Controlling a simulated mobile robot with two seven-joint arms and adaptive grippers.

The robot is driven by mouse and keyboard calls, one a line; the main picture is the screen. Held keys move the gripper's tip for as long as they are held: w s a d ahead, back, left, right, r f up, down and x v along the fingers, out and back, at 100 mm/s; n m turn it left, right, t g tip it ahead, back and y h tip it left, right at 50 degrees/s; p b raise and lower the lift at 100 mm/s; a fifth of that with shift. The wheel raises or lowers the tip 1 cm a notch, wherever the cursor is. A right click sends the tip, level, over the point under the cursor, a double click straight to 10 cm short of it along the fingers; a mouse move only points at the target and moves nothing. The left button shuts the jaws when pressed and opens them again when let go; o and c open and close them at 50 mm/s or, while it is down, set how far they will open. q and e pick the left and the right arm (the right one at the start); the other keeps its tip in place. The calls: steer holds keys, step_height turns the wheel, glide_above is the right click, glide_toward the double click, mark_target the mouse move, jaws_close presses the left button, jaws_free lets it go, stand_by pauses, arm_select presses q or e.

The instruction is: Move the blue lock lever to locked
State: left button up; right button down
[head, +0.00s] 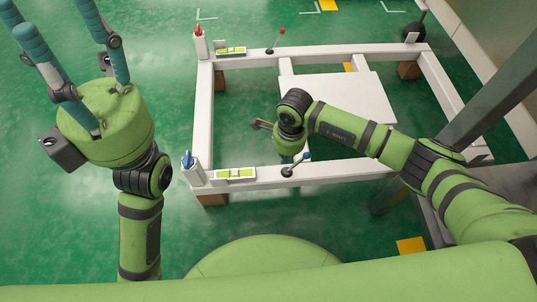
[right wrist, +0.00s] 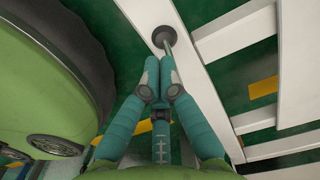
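The blue lock lever (head: 295,165) stands on the near beam of the white frame in the head view, its blue knob tilted up to the right. In the right wrist view its round base and thin rod (right wrist: 165,43) show just beyond my fingertips, and its knob is hidden. My right gripper (right wrist: 160,61) has its fingers drawn together right at the rod; I cannot tell whether they touch it. In the head view the right wrist hangs over the lever and its fingers are hidden. My left gripper (head: 52,20) is open and empty, left of the frame.
A red-knobbed lever (head: 276,41) stands on the far beam. A red-tipped post (head: 199,42) and a blue-tipped post (head: 189,165) stand at the left corners, beside level-like strips. A white panel (head: 340,95) lies inside the frame. A grey column (head: 495,90) rises at right.

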steer(key=shift+a+f, duration=0.1)
steer(key=shift+a+f+b, duration=0.2)
steer(key=shift+a+b, duration=0.2)
steer(key=shift+a, duration=0.05)
steer(key=a+r+p, duration=0.3)
steer(key=r+p, duration=0.1)
steer(key=r, duration=0.2)
steer(key=shift+a, duration=0.15)
steer(key=shift+r, duration=0.1)
stand_by(0.8)
